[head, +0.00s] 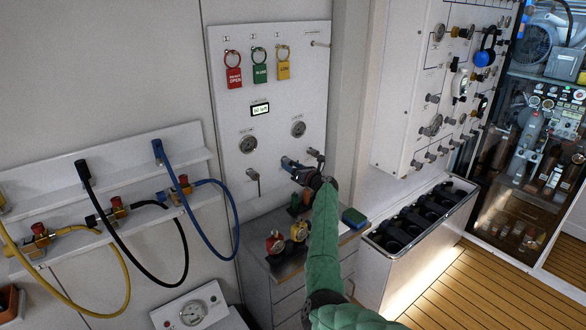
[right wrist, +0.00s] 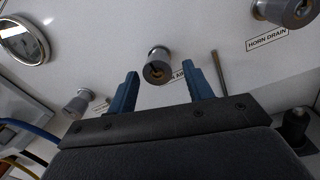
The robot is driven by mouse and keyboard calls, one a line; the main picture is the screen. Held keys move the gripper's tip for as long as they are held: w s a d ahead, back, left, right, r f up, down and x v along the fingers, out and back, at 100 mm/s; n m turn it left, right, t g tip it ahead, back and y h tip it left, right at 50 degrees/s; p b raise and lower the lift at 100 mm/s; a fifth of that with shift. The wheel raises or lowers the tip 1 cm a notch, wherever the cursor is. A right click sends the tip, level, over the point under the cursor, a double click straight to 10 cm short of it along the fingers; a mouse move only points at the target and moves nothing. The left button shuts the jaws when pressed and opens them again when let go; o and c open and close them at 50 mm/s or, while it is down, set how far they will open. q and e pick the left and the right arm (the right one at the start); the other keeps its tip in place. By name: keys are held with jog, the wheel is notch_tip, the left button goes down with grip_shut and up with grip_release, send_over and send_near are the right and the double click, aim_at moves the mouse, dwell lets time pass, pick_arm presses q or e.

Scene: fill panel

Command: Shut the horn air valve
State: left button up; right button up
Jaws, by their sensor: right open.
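The white fill panel (head: 225,120) stands ahead with gauges, hanging tags and small lever valves. My right gripper (head: 288,163) reaches its lower right part, its blue fingers open. In the right wrist view the open right gripper (right wrist: 161,72) has a round metal valve stem (right wrist: 156,70) between and just beyond its fingertips. The label beside that stem is partly hidden by a finger, so I cannot tell if it is the horn air valve. A "HORN DRAIN" label (right wrist: 267,39) sits at the upper right under another valve (right wrist: 288,10). My left gripper is not in view.
A lever valve (head: 253,177) is left of my right gripper, and another stem (right wrist: 77,103) shows lower left in the wrist view. A thin rod (right wrist: 218,72) stands beside the right finger. Coloured hoses (head: 210,215) hang at left; a cabinet (head: 285,262) is below.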

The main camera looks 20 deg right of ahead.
jog(key=b+v, duration=0.3)
jog(key=v, duration=0.4)
jog(key=shift+s, duration=0.35)
jog(key=shift+d, duration=0.1)
